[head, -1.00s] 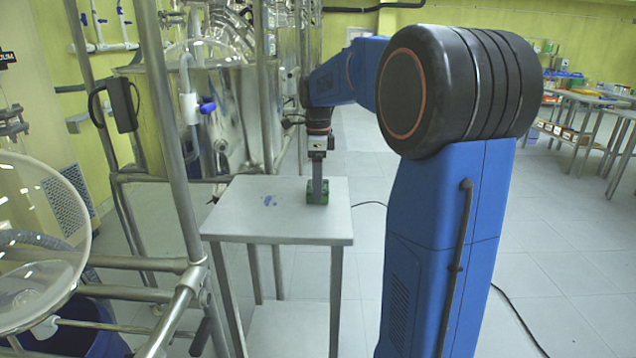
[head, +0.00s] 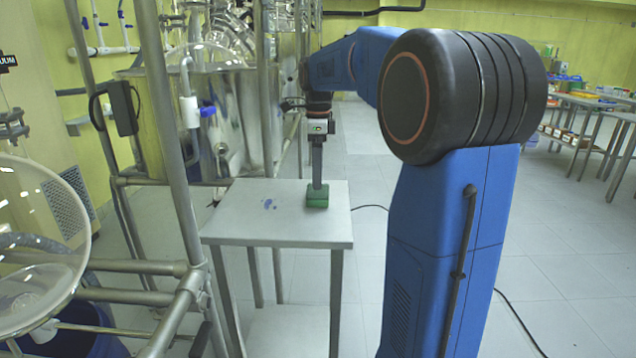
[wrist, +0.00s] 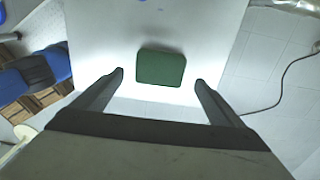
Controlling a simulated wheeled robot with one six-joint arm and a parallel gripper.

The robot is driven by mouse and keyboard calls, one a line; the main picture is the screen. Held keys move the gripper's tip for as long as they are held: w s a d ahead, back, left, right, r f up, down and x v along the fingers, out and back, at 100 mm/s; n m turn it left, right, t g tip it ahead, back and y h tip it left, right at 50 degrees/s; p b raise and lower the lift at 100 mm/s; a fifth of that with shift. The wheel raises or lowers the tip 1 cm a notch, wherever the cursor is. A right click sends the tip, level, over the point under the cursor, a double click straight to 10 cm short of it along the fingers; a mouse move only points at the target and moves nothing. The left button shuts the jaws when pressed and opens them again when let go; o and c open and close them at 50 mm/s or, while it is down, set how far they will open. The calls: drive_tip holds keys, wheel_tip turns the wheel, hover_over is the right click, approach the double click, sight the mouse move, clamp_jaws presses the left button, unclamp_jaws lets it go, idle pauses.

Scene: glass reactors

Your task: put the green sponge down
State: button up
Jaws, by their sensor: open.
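The green sponge (head: 317,198) lies on the top of a small metal table (head: 270,228), near its right edge. In the wrist view the sponge (wrist: 161,67) lies flat on the pale table top (wrist: 205,30), ahead of and between the fingertips. My gripper (head: 317,180) points down just above the sponge in the head view. In the wrist view my gripper (wrist: 161,76) is open, with a gap between each finger and the sponge. Nothing is held.
Metal frame posts (head: 170,130) and a steel vessel (head: 240,110) stand to the left and behind. A black cable (head: 372,207) lies on the floor at right.

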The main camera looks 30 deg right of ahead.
wheel_tip(320, 180, up, 7)
idle(0.3)
drive_tip(key=s+a+f+n+t, duration=0.1)
drive_tip(key=s+a+f+n, duration=0.4)
drive_tip(key=s, duration=0.5)
drive_tip(key=s+a+f+n+t, duration=0.2)
drive_tip(key=s+a+f+n, duration=0.3)
drive_tip(key=s+f+n, duration=0.4)
drive_tip(key=s+a+f+n+t, duration=0.1)
drive_tip(key=s+a+f+n, duration=0.4)
drive_tip(key=s+n, duration=0.5)
wheel_tip(320, 180, down, 2)
drive_tip(key=shift+s+a+n+t, duration=0.4)
drive_tip(key=shift+s, duration=0.2)
